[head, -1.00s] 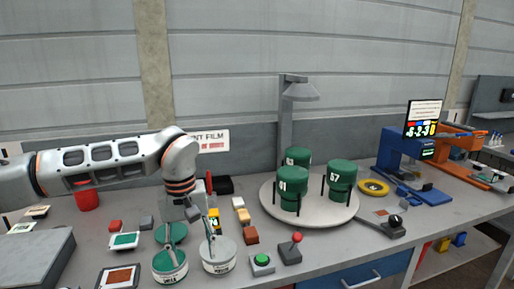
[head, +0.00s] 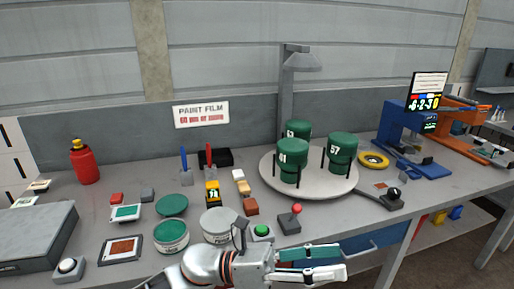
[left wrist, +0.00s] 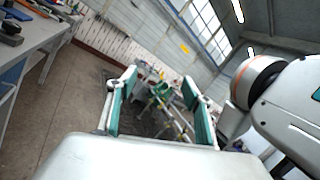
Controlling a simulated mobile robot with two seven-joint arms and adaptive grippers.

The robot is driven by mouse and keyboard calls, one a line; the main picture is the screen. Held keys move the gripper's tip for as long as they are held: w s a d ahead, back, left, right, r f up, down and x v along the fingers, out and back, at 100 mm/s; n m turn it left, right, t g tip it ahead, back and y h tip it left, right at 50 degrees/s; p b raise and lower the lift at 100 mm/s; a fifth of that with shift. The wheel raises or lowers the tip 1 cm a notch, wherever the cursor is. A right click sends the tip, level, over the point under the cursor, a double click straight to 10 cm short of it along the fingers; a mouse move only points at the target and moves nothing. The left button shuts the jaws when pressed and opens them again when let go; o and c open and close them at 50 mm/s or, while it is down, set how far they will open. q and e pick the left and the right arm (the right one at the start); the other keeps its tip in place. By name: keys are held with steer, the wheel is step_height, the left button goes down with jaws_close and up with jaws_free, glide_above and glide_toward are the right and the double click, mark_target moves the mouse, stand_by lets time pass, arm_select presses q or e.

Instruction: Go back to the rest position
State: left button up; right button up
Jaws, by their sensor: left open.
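My left gripper (head: 345,262) is low in the head view, in front of the table's front edge, with its fingers pointing right. It is open and empty. In the left wrist view its two fingers (left wrist: 160,105) stand apart with the room behind them and nothing between them. My right gripper is in neither view. Three green numbered cylinders (head: 291,160) stand on a round pale turntable (head: 310,206) at the middle of the table.
Paint tins (head: 171,237), a red bottle (head: 84,163) and small blocks cover the left of the table. A blue press (head: 398,140) stands at the right.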

arm_select(q)
steer(key=w+a+f+n+t+y, duration=0.45)
steer(key=a+f+n+t, duration=0.35)
steer(key=n, duration=0.7)
steer(key=w+a+f+n+t+y, duration=0.5)
steer(key=a+n+t, duration=0.45)
steer(key=n, duration=0.65)
steer(key=s+a+f+n+g+y, duration=0.2)
steer(key=s+a+f+n+y, duration=0.2)
steer(key=f, duration=0.9)
steer(key=s+a+f+n+g+y, duration=0.2)
steer(key=s+a+f+n+y, duration=0.2)
steer(key=s+a+f+n, duration=0.7)
step_height(320, 180, down, 3)
steer(key=shift+s+a+r, duration=0.2)
steer(key=shift+s+a, duration=0.35)
steer(key=shift+a, duration=0.1)
steer(key=shift+y, duration=0.25)
